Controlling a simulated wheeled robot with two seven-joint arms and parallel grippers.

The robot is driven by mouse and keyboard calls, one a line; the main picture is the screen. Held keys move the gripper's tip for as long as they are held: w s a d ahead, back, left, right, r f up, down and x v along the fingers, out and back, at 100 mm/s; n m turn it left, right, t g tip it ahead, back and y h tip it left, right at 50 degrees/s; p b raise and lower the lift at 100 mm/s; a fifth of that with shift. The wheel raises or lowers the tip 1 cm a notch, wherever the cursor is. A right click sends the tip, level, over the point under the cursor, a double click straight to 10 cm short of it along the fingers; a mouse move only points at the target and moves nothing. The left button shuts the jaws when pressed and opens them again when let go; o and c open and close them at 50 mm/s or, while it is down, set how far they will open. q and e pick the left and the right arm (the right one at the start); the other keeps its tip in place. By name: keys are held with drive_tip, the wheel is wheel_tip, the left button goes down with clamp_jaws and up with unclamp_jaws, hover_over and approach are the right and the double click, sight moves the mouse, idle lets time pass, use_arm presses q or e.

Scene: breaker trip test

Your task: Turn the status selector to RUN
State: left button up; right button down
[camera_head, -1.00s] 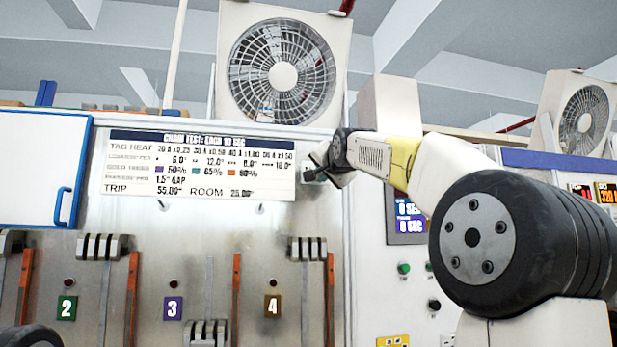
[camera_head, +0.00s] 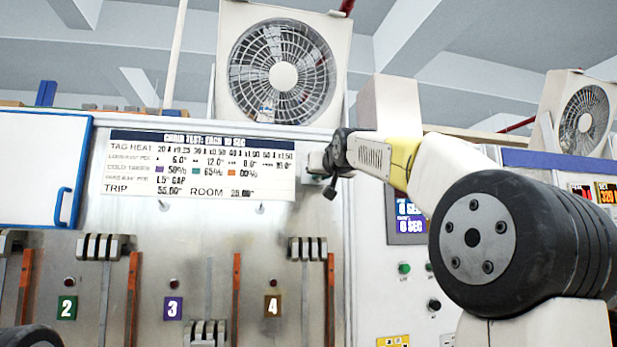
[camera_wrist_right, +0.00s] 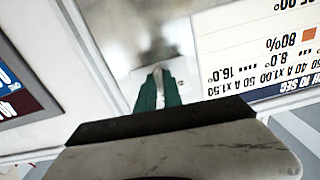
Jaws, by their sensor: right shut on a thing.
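My right gripper (camera_head: 320,174) is at the panel, just right of the chart. In the right wrist view its green fingers (camera_wrist_right: 159,92) are shut on a small pale piece, which I take to be the status selector (camera_wrist_right: 157,72). Most of the selector is hidden by the fingers, and in the head view the gripper covers it. I cannot read a RUN mark or tell which way the selector points. My left gripper is not in view.
The chart (camera_head: 200,165) is close beside the gripper. A blue display (camera_head: 409,218) and a green button (camera_head: 404,268) are to the right. Breaker levers (camera_head: 307,248) stand below, and a fan (camera_head: 283,75) is above.

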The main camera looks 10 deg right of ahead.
drive_tip(key=shift+n, duration=0.4)
drive_tip(key=c, duration=1.5)
unclamp_jaws()
drive_tip(key=s, duration=0.7)
drive_tip(key=shift+s+d, duration=0.15)
drive_tip(key=shift+s, duration=0.25)
